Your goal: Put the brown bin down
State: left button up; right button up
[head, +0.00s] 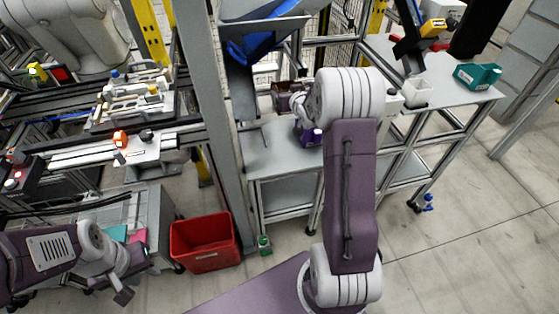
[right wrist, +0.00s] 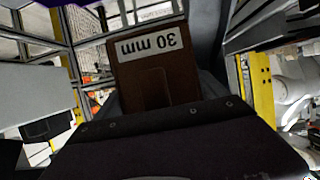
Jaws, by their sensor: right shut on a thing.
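The brown bin (head: 284,98) shows in the head view just left of my right forearm, over the back of the grey table (head: 262,157). In the right wrist view the brown bin (right wrist: 150,68) fills the middle, its white "30 mm" label upside down. My right gripper (head: 300,112) is shut on the bin; the wrist partly hides the contact. I cannot tell whether the bin's base touches anything. My left gripper (head: 137,283) is low at the left, empty, with its fingers apart.
A blue bin (head: 265,40) lies on a tilted chute above the table. A white cup (head: 417,92) and a teal bin (head: 477,76) stand on the right tabletop. A grey post (head: 212,110) rises left of the table. A red crate (head: 204,243) is on the floor.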

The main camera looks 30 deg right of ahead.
jog(key=f+b, duration=0.3)
jog(key=f, duration=0.2)
jog(key=f+b, duration=0.3)
jog(key=f, duration=0.2)
jog(key=a+f+b, duration=0.1)
jog(key=f+b, duration=0.2)
jog(key=f, duration=0.3)
notch_tip(320, 180, down, 3)
jog(key=shift+r+b, duration=0.1)
jog(key=shift+b, duration=0.55)
pick_arm(q)
notch_tip(320, 180, down, 13)
jog(key=shift+s+a, duration=0.2)
jog(key=shift+a, duration=0.05)
jog(key=shift+f, duration=0.15)
